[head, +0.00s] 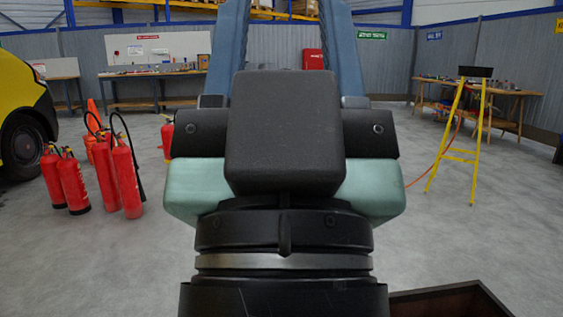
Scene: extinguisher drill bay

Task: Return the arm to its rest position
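My gripper (286,22) is large in the middle of the head view, close to the camera. Two blue-grey fingers stand apart and run up past the top edge, so their tips are out of view. Background shows through the gap between them, and nothing is seen held there. The teal body, a black block in front of it and my black wrist with a silver ring fill the centre down to the bottom edge. The rest of my arm is hidden.
Several red extinguishers (126,182) stand on the left floor near a yellow vehicle (24,98). A yellow stand (446,155) and a workbench (510,92) are at the right. A dark open box (488,297) shows at lower right. Floor between is clear.

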